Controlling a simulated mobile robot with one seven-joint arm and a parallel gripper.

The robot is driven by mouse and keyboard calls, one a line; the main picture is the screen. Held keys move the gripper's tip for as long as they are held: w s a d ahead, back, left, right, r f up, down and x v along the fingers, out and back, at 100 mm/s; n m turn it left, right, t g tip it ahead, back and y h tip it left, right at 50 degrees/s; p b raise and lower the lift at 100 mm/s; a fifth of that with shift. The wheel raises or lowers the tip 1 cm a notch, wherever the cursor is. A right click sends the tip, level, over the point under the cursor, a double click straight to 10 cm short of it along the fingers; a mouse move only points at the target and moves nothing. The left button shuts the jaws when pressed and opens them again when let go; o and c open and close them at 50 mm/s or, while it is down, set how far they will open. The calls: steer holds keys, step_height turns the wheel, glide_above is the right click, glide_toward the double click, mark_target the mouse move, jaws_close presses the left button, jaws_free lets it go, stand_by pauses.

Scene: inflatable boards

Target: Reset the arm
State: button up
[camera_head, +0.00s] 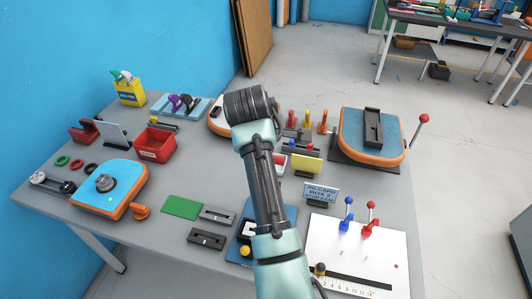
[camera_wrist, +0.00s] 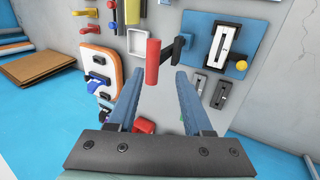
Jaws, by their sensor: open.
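My gripper (camera_wrist: 158,76) shows in the wrist view with its two blue fingers apart and nothing clearly held between them. A red cylinder (camera_wrist: 152,62) appears near the fingertips, beside a dark bar; I cannot tell whether it touches a finger. In the head view my arm (camera_head: 265,190) reaches up over the middle of the grey table (camera_head: 165,225), with a dark joint at its far end. The gripper itself is hidden there.
A blue panel with a yellow knob (camera_wrist: 241,65) is right of the fingers. In the head view, a red bin (camera_head: 154,144) and blue-orange board (camera_head: 108,190) lie left. Another blue-orange board (camera_head: 353,140) and a white panel with levers (camera_head: 385,255) are right.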

steer(key=shift+v, duration=1)
steer(key=shift+w, duration=0.1)
